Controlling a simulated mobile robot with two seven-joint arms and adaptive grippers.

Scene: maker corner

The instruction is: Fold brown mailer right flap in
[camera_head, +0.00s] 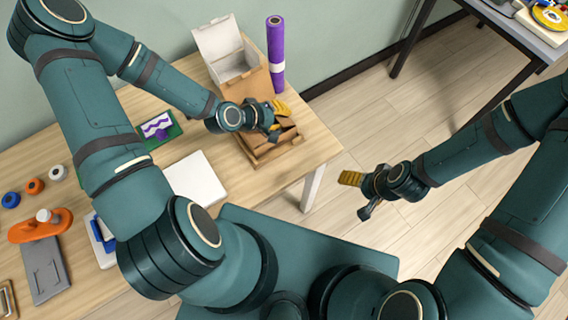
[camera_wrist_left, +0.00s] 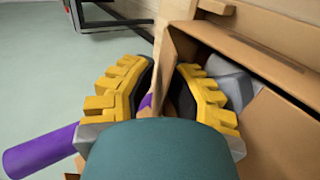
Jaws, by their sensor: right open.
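The brown mailer (camera_head: 262,156) lies open near the table's right end in the head view, partly hidden by my left gripper. In the left wrist view its cardboard wall (camera_wrist_left: 285,130) fills the right side. My left gripper (camera_head: 281,117) is at the mailer. In the left wrist view my left gripper's yellow fingers (camera_wrist_left: 165,90) stand on either side of an upright brown flap (camera_wrist_left: 178,45). Whether both pads press on the flap is not clear. My right gripper (camera_head: 358,195) is open and empty over the floor, right of the table.
A purple roll (camera_head: 276,55) stands behind the mailer, beside a brown box (camera_head: 257,83) and an open white box (camera_head: 222,47). A white pad (camera_head: 195,180) lies left of the mailer. An orange tool (camera_head: 40,226) and small rolls (camera_head: 34,186) lie far left. The floor (camera_head: 335,120) right of the table is clear.

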